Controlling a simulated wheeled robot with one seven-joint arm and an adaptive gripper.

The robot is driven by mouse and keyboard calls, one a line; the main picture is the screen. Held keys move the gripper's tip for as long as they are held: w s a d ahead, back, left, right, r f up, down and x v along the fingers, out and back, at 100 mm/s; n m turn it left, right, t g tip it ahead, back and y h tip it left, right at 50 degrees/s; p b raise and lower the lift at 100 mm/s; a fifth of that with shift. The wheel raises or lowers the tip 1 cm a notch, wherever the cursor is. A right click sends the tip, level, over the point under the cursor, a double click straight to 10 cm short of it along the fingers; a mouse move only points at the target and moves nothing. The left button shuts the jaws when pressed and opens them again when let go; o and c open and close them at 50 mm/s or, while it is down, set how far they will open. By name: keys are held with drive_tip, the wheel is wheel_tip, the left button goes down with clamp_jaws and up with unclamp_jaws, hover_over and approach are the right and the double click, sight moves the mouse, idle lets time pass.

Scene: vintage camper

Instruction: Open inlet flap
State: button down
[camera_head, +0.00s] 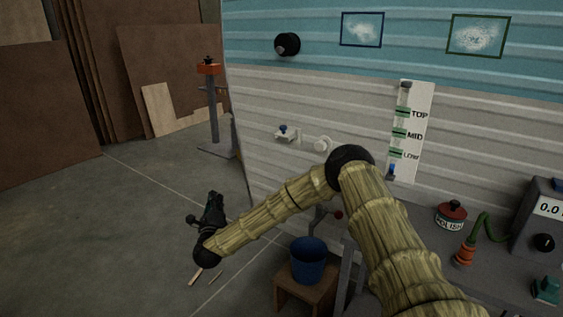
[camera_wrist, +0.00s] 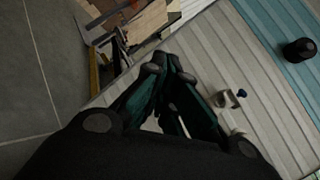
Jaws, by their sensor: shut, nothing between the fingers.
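A black round knob (camera_head: 287,44) sticks out higher on the blue wall. A blue bucket (camera_head: 308,261) stands on a wooden stool (camera_head: 303,292) below. A level gauge (camera_head: 410,132) is on the wall at right. The floor (camera_head: 130,240) at left is mostly clear.

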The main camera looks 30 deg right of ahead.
sight(285, 129)
drive_tip(key=d+r+m+g+h+b, duration=0.2)
drive_tip(key=d+m+g+h+b, duration=0.35)
drive_tip(key=d+m, duration=0.45)
drive_tip(key=d+r+m+g+h+b, duration=0.35)
drive_tip(key=d+m+h, duration=0.3)
drive_tip(key=d, duration=0.45)
drive_tip(key=w+d+r+b, duration=0.2)
drive_tip(key=d+r+b, duration=0.2)
drive_tip(key=d+r, duration=0.3)
drive_tip(key=shift+d+r, duration=0.35)
drive_tip(key=shift+d, duration=0.2)
drive_tip(key=shift+w+m, duration=0.1)
drive_tip(key=shift+m, duration=0.15)
drive_tip(key=shift+a+r+g+y, duration=0.1)
drive_tip(key=shift+a+g+y, duration=0.05)
drive_tip(key=shift+g+y, duration=0.15)
